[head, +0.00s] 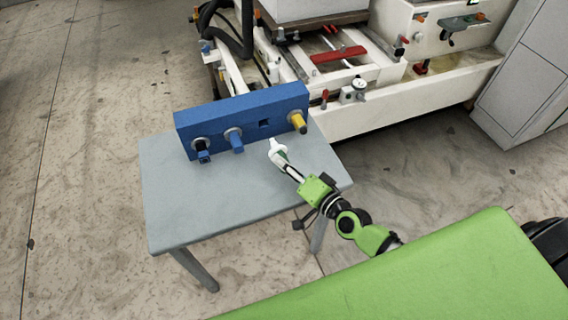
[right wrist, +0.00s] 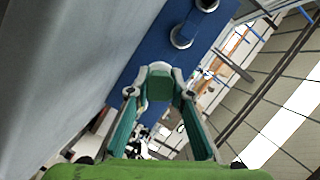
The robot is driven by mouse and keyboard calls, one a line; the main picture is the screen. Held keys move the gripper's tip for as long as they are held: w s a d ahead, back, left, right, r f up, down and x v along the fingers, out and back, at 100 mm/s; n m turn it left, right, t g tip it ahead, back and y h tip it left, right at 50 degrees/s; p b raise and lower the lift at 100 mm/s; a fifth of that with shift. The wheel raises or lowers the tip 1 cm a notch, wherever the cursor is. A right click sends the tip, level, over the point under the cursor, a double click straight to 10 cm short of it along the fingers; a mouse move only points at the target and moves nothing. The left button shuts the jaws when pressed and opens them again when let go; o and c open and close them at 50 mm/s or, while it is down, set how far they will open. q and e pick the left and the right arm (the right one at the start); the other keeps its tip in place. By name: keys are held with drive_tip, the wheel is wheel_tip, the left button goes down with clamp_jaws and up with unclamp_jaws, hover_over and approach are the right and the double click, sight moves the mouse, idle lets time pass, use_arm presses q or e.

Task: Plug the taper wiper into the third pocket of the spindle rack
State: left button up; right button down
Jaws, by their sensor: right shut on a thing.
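The blue spindle rack (head: 243,117) stands on a grey table. Its front has a row of pockets. The third pocket (head: 264,124) shows as an empty dark opening. My right gripper (head: 281,156) is shut on the taper wiper (head: 274,144), whose pale end points toward the rack, below the third pocket. In the right wrist view the wiper's green body (right wrist: 160,86) sits between the fingertips (right wrist: 158,97). My left gripper is not in view.
The grey table (head: 190,215) has a clear top in front of the rack. A white machine (head: 400,95) stands close behind it, with a dial gauge (head: 355,91) near the table. In the right wrist view the rack (right wrist: 150,50) shows round collars (right wrist: 182,37).

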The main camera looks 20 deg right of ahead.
sight(277, 149)
drive_tip(key=shift+s+r+p, duration=0.1)
drive_tip(key=shift+r+p, duration=0.05)
drive_tip(key=shift+p, duration=0.3)
drive_tip(key=shift+w, duration=0.4)
drive_tip(key=shift+w+a+b, duration=0.1)
drive_tip(key=shift+w+b, duration=0.45)
drive_tip(key=shift+w, duration=1.95)
drive_tip(key=shift+w+b, duration=0.9)
drive_tip(key=shift+w, duration=1.95)
drive_tip(key=c, duration=1.7)
unclamp_jaws()
drive_tip(key=shift+a, duration=0.1)
drive_tip(key=shift+s, duration=0.1)
